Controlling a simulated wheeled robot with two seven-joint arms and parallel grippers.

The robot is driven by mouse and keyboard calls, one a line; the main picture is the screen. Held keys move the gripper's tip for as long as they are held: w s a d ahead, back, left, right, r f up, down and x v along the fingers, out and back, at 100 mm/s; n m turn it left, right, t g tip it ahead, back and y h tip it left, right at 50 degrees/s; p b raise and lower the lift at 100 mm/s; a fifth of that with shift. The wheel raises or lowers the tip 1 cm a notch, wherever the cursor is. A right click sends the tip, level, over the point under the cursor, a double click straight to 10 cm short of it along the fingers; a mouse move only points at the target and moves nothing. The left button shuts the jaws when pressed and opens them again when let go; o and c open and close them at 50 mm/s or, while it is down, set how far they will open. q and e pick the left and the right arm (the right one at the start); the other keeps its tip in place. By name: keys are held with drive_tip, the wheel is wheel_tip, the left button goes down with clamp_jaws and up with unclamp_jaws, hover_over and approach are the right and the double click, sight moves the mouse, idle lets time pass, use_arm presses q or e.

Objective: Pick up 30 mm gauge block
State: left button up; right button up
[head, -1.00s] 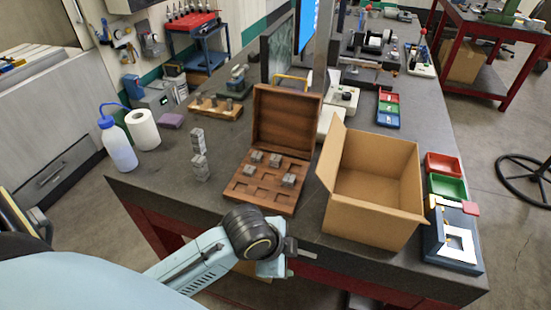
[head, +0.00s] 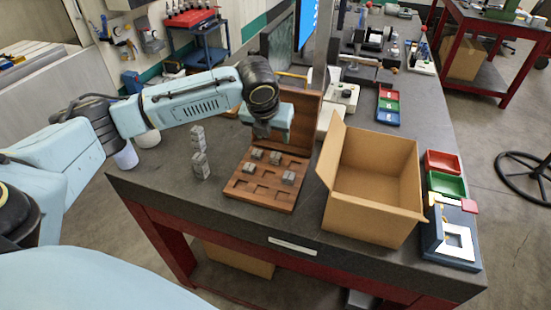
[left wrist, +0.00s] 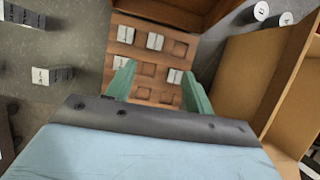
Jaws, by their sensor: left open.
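The open wooden case (head: 262,197) stands on the bench, and several grey gauge blocks (head: 288,178) sit in its pockets. These blocks also show in the left wrist view (left wrist: 155,41). Two more grey blocks (head: 200,166) stand on the bench left of the case. Their markings are too small to read, so I cannot tell which is the 30 mm gauge block. My left gripper (head: 269,138) is above the back part of the case, pointing down. In the left wrist view its fingers (left wrist: 158,88) are apart and empty over the case. My right gripper is not in view.
An open cardboard box (head: 372,215) stands right of the case. The case's raised lid (head: 302,105) is behind my gripper. Red and green trays (head: 446,186) lie at the right edge.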

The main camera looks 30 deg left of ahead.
use_arm(q)
hover_over(276, 155)
drive_tip(key=s, duration=0.2)
drive_tip(key=f, duration=0.6)
drive_tip(key=shift+d+f, duration=0.2)
drive_tip(key=shift+f, duration=0.15)
drive_tip(key=shift+x, duration=2.75)
drive_tip(key=shift+s, duration=0.2)
clamp_jaws()
